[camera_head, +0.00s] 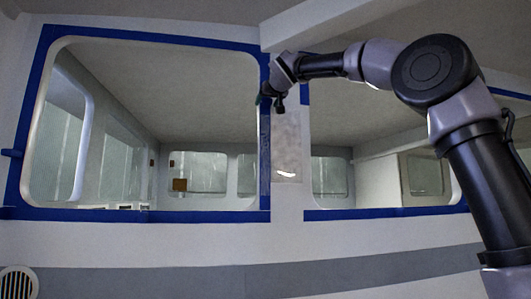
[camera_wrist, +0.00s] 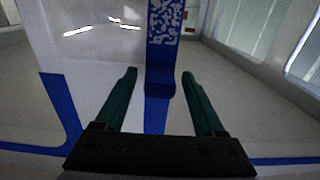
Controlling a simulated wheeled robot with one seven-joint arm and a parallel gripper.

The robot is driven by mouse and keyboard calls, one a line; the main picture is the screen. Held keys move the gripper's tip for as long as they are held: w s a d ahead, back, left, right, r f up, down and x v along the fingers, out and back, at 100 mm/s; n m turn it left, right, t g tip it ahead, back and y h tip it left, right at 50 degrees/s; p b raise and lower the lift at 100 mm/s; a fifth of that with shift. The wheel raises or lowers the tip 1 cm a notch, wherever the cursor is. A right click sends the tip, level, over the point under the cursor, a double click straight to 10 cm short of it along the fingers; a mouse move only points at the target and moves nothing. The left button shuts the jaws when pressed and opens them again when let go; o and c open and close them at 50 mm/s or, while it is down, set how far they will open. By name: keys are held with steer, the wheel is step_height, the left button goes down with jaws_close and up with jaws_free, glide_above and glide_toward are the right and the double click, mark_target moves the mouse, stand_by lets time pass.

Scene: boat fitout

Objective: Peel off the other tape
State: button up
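A blue tape strip (camera_head: 265,150) runs down the right side of the left window, on the post between the two windows. In the wrist view the strip (camera_wrist: 155,116) passes between my fingers. A darker blue part (camera_wrist: 160,82) lies between the fingertips and looks raised, though I cannot tell for sure. Beyond it the strip has a white mottled pattern (camera_wrist: 163,20). My gripper (camera_wrist: 159,74) is open, with one green finger on each side of the strip and nothing clamped. In the head view my gripper (camera_head: 260,99) is small and dark at the strip's upper part.
A glossy, mottled patch (camera_head: 287,146) covers the post right of the strip. Blue tape also borders the left window (camera_head: 30,110) and runs under the right window (camera_head: 385,212). A short blue piece (camera_head: 305,94) sits at the right window's upper left. A round vent (camera_head: 17,283) is at lower left.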

jaws_close()
steer(key=shift+s, duration=0.15)
steer(key=v, duration=1.1)
stand_by(0.6)
steer(key=shift+w, duration=0.25)
